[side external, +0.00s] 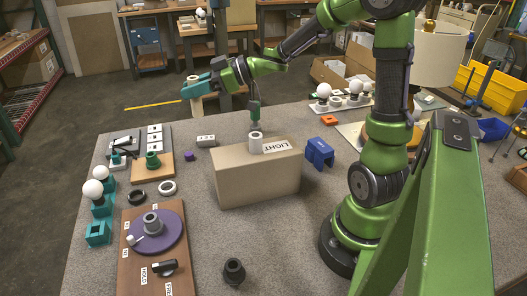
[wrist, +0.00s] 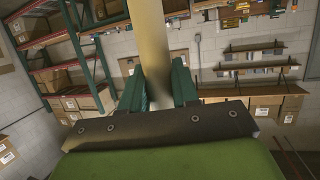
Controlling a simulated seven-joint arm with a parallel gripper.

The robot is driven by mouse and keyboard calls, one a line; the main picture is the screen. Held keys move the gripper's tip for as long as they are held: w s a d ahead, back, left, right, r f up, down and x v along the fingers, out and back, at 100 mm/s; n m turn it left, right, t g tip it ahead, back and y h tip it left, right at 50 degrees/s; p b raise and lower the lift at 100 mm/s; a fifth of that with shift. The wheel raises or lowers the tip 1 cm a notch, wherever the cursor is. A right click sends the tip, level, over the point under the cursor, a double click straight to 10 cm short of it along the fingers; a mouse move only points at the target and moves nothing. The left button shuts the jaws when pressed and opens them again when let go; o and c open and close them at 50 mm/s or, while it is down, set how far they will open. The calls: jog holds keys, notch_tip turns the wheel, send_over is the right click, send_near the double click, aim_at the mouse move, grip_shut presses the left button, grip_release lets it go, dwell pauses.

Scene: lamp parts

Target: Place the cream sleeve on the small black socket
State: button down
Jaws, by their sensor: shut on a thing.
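The cream sleeve (side external: 197,106) is a pale tube, held upright in the air above the back left of the table. My gripper (side external: 196,88) has teal fingers shut on it, with the tube showing above and below them. In the wrist view the sleeve (wrist: 153,40) rises between the two fingers of my gripper (wrist: 158,85); its lower part is blurred. A small black socket (side external: 233,271) stands upright on the grey table near the front, well below and apart from the sleeve. Nothing covers this socket.
A brown board (side external: 150,265) with a purple disc (side external: 170,238) lies at front left. Teal bulb holders (side external: 98,233) line the left edge. The table around the black socket is clear.

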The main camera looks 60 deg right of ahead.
jog(key=s+a+n+g+y, duration=0.3)
jog(key=a+n+g+y, duration=0.1)
jog(key=a, duration=0.6)
jog(key=n+g, duration=1.4)
jog(key=g, duration=0.2)
send_over(234, 273)
jog(key=d, duration=0.1)
notch_tip(234, 273, down, 10)
jog(key=shift+y, duration=0.3)
jog(key=shift+w+d+f, duration=0.1)
jog(key=shift+w+f, duration=0.15)
jog(key=shift+f, duration=0.8)
jog(key=shift+w+f, duration=0.2)
jog(key=shift+f, duration=0.85)
jog(key=shift+f, duration=0.3)
jog(key=shift+f, duration=0.1)
jog(key=c, duration=0.8)
grip_release()
jog(key=shift+c, duration=0.2)
